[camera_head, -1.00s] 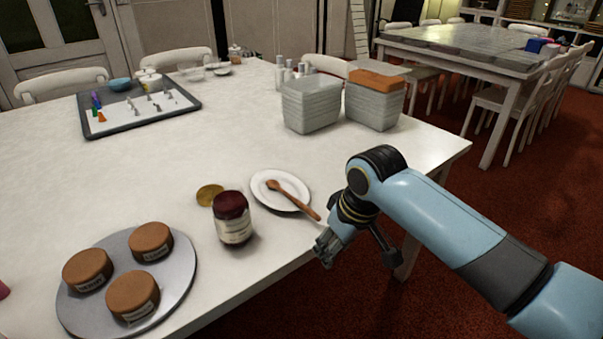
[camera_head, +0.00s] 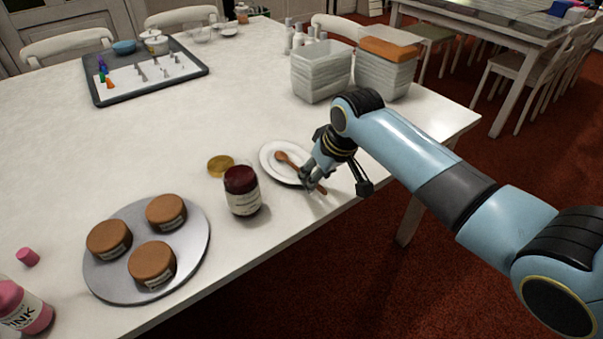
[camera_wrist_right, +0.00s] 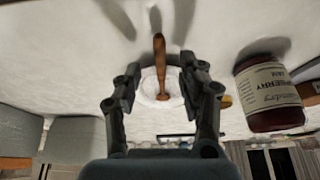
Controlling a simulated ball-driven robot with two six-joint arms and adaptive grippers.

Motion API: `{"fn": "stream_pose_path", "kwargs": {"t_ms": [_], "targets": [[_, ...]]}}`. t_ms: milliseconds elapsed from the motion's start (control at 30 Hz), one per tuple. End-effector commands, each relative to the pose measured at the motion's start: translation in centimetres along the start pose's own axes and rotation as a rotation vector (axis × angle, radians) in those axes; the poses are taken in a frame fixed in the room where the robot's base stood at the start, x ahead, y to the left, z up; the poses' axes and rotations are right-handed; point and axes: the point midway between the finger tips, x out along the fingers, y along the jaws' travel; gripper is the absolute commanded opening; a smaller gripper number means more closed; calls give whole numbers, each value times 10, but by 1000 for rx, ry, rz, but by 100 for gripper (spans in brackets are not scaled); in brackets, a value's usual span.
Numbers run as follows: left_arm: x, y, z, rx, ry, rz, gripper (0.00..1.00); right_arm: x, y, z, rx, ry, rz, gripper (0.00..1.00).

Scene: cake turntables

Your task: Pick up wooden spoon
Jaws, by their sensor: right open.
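The wooden spoon (camera_head: 287,162) lies with its bowl end on a small white plate (camera_head: 269,168), its handle reaching over the rim toward the table's front edge. My right gripper (camera_head: 311,184) is over the handle by the plate's right rim and hides part of it. In the right wrist view, the spoon (camera_wrist_right: 160,62) lies between the two spread fingers of the right gripper (camera_wrist_right: 160,80), which are open. The plate (camera_wrist_right: 150,98) shows behind it there. I cannot tell whether a finger touches the handle. My left gripper is not in view.
A dark jam jar (camera_head: 242,190) stands left of the plate, with a gold lid (camera_head: 220,166) behind it. A round grey board (camera_head: 197,243) holds several brown cakes. Clear containers (camera_head: 320,72) stand behind. The table's front edge is close to the gripper.

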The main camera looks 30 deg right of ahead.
Motion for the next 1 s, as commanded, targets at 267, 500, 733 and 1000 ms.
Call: {"fn": "stream_pose_path", "kwargs": {"t_ms": [267,500,733,1000], "targets": [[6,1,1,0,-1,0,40,28,0,0,-1,-1,1,41],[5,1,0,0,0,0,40,28,0,0,-1,-1,1,32],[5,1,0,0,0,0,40,28,0,0,-1,-1,1,1],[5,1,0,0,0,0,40,28,0,0,-1,0,1,0]]}}
